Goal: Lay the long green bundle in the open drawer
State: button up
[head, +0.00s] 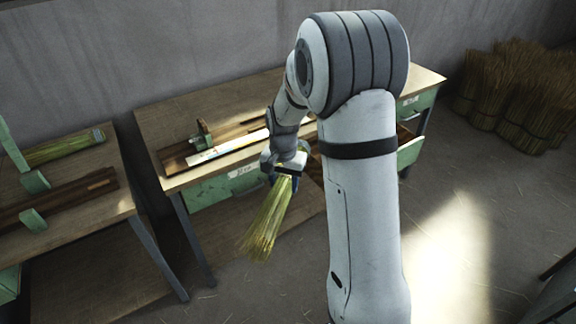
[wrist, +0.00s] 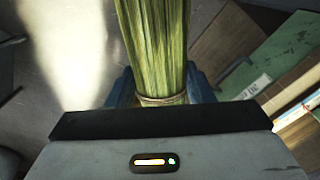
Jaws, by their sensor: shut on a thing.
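The long green bundle (head: 266,222) hangs from my gripper (head: 284,174) in front of the middle workbench, its loose straw end slanting down to the left. In the wrist view the bundle (wrist: 155,45) runs between the blue fingers (wrist: 157,92), which are shut on it near a tied band (wrist: 160,100). A green drawer (head: 410,151) juts out at the bench's right end and looks open. My arm hides part of it, and its inside is barely seen. Another green drawer front (head: 228,188) with a label sits under the bench's left part and looks closed.
A left bench (head: 75,225) holds another green bundle (head: 65,147) and green brackets. Straw sheaves (head: 515,90) stand at the back right. The floor in front is mostly clear.

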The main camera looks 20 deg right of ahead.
notch_tip(320, 180, down, 10)
jog(key=s+n, duration=0.1)
jog(key=n, duration=0.5)
jog(key=shift+s+f+n, duration=0.25)
jog(key=shift+n, duration=0.05)
jog(key=shift+d, duration=0.1)
